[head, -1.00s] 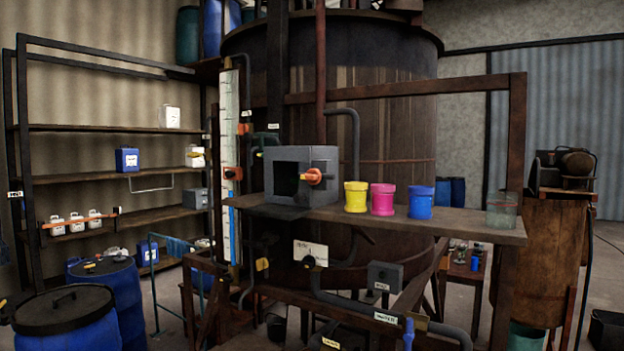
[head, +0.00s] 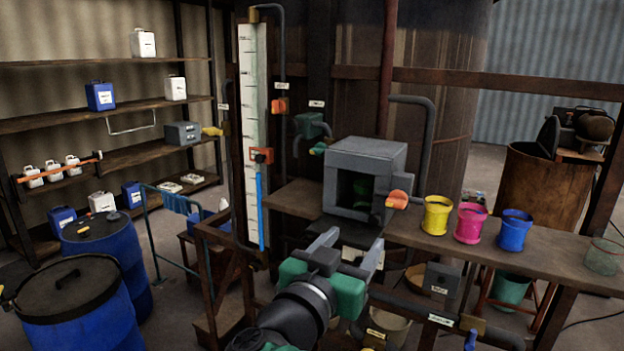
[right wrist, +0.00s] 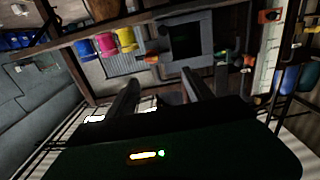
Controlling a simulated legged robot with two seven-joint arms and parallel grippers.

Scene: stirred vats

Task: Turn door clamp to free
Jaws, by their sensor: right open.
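The grey box (head: 365,180) on the wooden shelf has a dark square opening in its front, with something dim green inside. An orange door clamp (head: 398,199) sits at the right side of this opening. In the right wrist view the clamp (right wrist: 151,59) shows beside the box's dark opening (right wrist: 188,42). My right gripper (head: 350,248) is open and empty, in front of and below the box, apart from the clamp. Its fingers (right wrist: 160,82) point toward the box in the right wrist view. My left gripper is not in view.
A yellow pot (head: 437,216), a magenta pot (head: 470,224) and a blue pot (head: 513,231) stand right of the clamp on the shelf (head: 420,238). A glass jar (head: 603,256) is farther right. Pipes and a white gauge board (head: 252,130) stand left of the box.

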